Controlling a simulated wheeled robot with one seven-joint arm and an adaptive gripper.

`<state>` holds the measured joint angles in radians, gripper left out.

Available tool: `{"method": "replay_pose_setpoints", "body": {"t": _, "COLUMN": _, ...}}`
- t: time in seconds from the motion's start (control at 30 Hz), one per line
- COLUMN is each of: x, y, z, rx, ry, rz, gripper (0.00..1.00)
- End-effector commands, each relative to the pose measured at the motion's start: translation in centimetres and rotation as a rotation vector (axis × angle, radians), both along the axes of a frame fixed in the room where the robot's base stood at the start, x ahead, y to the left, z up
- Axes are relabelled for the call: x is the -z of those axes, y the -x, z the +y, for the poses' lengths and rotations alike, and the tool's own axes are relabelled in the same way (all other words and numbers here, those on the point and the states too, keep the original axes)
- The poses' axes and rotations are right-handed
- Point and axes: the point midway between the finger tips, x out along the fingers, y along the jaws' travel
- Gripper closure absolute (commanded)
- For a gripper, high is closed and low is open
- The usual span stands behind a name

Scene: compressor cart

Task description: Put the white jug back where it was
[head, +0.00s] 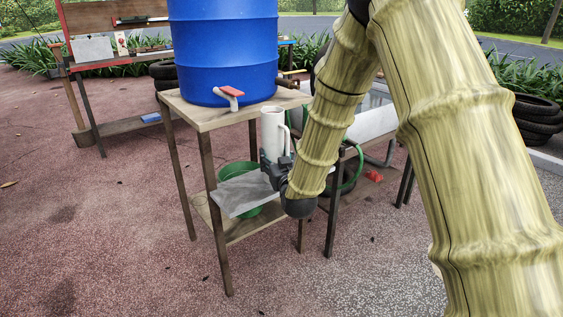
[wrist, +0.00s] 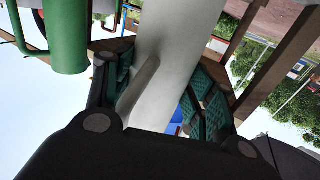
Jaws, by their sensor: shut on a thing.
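The white jug (head: 272,128) is upright beside the right front of the wooden stand, with its handle on the right side in the head view. My gripper (head: 273,168) is shut on the lower part of the jug. In the wrist view the jug (wrist: 178,50) fills the space between the green-padded fingers (wrist: 160,98). Its handle lies along the near side. The jug's base is hidden by the gripper, so I cannot tell whether it touches anything below.
A blue barrel (head: 222,45) with a red-handled tap (head: 230,92) stands on the wooden stand's top (head: 205,113). A green cylinder (wrist: 65,35) is close by in the wrist view.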

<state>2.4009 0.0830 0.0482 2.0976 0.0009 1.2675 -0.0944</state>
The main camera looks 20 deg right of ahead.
Motion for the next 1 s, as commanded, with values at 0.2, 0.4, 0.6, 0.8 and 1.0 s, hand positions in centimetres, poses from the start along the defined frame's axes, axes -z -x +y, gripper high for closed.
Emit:
{"method": "replay_pose_setpoints", "body": {"t": 0.2, "x": 0.6, "y": -3.7, "z": -2.5, "rx": 0.001, "ry": 0.0, "rz": -0.003, "gripper": 1.0}}
{"method": "replay_pose_setpoints", "body": {"t": 0.4, "x": 0.8, "y": -6.0, "z": -3.9, "rx": -0.002, "ry": 0.001, "rz": -0.001, "gripper": 1.0}}
{"method": "replay_pose_setpoints", "body": {"t": 0.6, "x": 0.8, "y": -6.8, "z": -4.3, "rx": -0.002, "ry": 0.0, "rz": -0.001, "gripper": 1.0}}
{"method": "replay_pose_setpoints", "body": {"t": 0.8, "x": 3.0, "y": -7.3, "z": -4.6, "rx": -0.004, "ry": 0.0, "rz": 0.002, "gripper": 1.0}}
{"method": "replay_pose_setpoints", "body": {"t": 1.0, "x": 4.4, "y": -7.3, "z": -4.5, "rx": -0.004, "ry": 0.0, "rz": 0.0, "gripper": 1.0}}
